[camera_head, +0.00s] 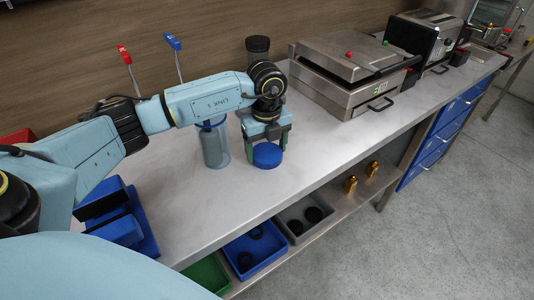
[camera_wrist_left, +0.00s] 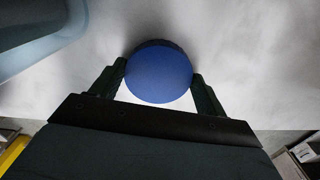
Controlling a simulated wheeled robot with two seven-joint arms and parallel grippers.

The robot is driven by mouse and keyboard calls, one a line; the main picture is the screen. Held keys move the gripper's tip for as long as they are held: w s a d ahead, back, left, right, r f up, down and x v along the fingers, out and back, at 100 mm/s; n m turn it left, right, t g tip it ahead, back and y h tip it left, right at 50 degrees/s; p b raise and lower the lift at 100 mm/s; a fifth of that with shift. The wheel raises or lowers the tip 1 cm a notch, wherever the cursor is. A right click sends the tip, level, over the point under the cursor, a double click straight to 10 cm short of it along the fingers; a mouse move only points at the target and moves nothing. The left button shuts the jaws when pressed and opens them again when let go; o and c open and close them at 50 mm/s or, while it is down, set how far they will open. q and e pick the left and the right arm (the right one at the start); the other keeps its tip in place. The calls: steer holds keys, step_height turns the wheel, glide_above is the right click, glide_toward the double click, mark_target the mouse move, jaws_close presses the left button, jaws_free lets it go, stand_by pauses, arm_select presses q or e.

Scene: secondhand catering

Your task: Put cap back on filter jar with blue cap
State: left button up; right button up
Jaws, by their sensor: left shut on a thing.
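The blue cap (camera_head: 267,155) is a round disc between the fingertips of my left gripper (camera_head: 266,143), to the right of the jar. In the left wrist view the cap (camera_wrist_left: 159,74) sits between the two dark fingers, which are shut on its sides. I cannot tell whether its underside touches the counter. The filter jar (camera_head: 215,148) is a grey-blue translucent cylinder standing upright on the counter, with blue at its top, partly hidden by my left arm. A pale blue rounded edge, probably the jar (camera_wrist_left: 28,45), shows at the upper left of the wrist view. My right gripper is not in view.
The metal counter (camera_head: 310,165) is clear to the right of the cap. A contact grill (camera_head: 345,75) stands behind on the right. A dark jar (camera_head: 258,45) stands behind my arm. Bins (camera_head: 255,250) sit on the lower shelf.

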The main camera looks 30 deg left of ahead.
arm_select(q)
step_height(320, 180, up, 10)
steer(key=shift+p, duration=0.35)
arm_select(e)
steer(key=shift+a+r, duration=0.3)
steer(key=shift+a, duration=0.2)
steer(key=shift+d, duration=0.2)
arm_select(q)
steer(key=m, duration=2.5)
glide_toward(274, 158)
steer(key=s+d, duration=0.2)
steer(key=s+d+m, duration=0.1)
steer(key=m, duration=0.6)
steer(key=d+m, duration=0.2)
steer(key=m, duration=0.6)
steer(key=s+d+f+m, duration=0.1)
steer(key=m, duration=0.6)
steer(key=shift+s+d+f+m, duration=0.1)
steer(key=shift+s+d+m, duration=0.15)
steer(key=shift+s+m, duration=0.15)
